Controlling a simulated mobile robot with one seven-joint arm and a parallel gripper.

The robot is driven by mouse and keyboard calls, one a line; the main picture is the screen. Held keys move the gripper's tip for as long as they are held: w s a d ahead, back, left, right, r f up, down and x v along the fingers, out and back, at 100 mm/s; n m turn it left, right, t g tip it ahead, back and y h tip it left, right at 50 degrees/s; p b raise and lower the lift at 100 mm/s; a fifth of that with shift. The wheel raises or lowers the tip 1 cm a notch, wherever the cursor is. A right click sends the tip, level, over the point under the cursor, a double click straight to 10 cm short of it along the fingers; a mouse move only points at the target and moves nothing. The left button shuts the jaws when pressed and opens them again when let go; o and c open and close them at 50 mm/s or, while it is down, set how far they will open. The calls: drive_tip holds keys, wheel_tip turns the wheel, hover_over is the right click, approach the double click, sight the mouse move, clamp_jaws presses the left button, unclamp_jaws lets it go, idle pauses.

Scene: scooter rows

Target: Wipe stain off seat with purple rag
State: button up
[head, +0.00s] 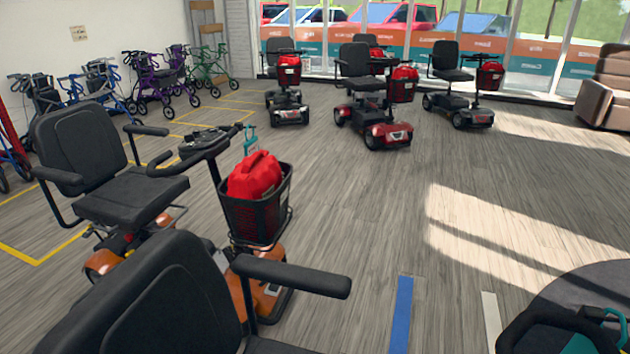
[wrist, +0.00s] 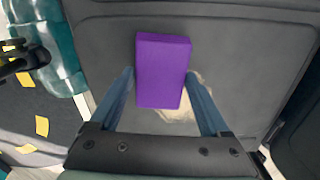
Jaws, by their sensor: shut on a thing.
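In the wrist view the purple rag (wrist: 162,60), a flat block shape, is held between the two blue fingers of my gripper (wrist: 160,78). Below it is a dark grey seat (wrist: 240,60). A pale beige stain (wrist: 185,112) shows on the seat beside and below the rag's near right edge. The rag hides part of the stain. I cannot tell whether the rag touches the seat. The gripper, rag and stain do not show in the head view.
A black scooter backrest (head: 175,305) and armrest (head: 292,276) are close in front in the head view. An orange scooter with a black seat (head: 130,196) and a basket (head: 258,215) with a red bag (head: 254,176) stands beyond. Open floor (head: 365,190) lies to the right.

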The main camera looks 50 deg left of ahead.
drive_tip(key=shift+f, duration=0.55)
drive_tip(key=shift+w+b, duration=0.1)
drive_tip(key=shift+b, duration=0.2)
